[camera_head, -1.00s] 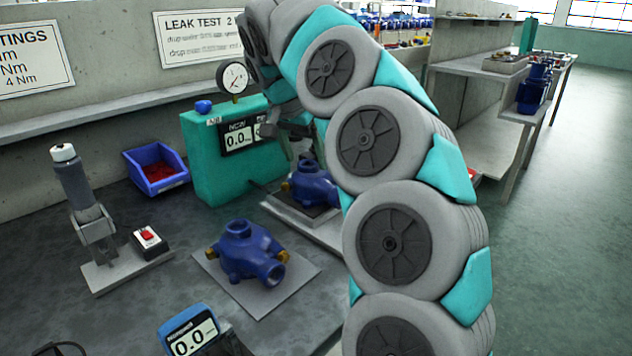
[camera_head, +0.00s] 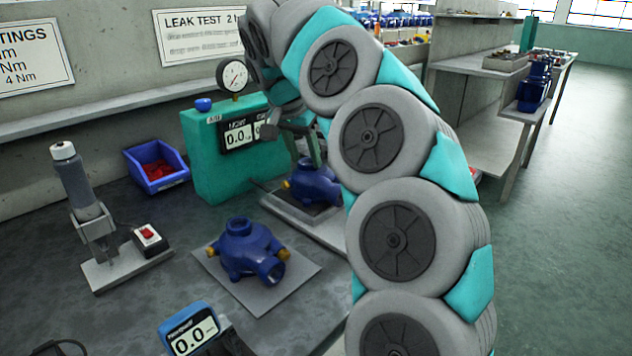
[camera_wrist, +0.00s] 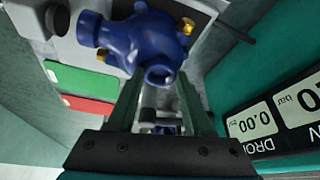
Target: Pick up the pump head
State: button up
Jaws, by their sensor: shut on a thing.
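A blue pump head (camera_head: 312,186) with brass fittings sits on the grey plate of the leak tester, partly hidden by my arm. It fills the top middle of the wrist view (camera_wrist: 140,42). My gripper (camera_wrist: 158,88) is shut on this pump head, with one finger on each side of its near part. In the head view my gripper (camera_head: 310,160) reaches it from above, and the exact contact is hard to see. A second blue pump head (camera_head: 245,250) rests on a grey mat (camera_head: 290,284) in front of it, apart from my gripper.
The green leak tester (camera_head: 205,160) with a dial gauge (camera_head: 232,76) stands close left of my gripper. A blue bin (camera_head: 157,168), a grey tool on a stand (camera_head: 80,190), a red-button box (camera_head: 150,240) and a blue meter (camera_head: 188,330) stand on the bench.

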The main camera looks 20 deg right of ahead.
grip_shut()
jog(key=shift+r, duration=0.1)
notch_tip(320, 180, up, 7)
jog(key=shift+w, duration=0.1)
jog(key=shift+r+p, duration=0.55)
jog(key=shift+r, duration=0.9)
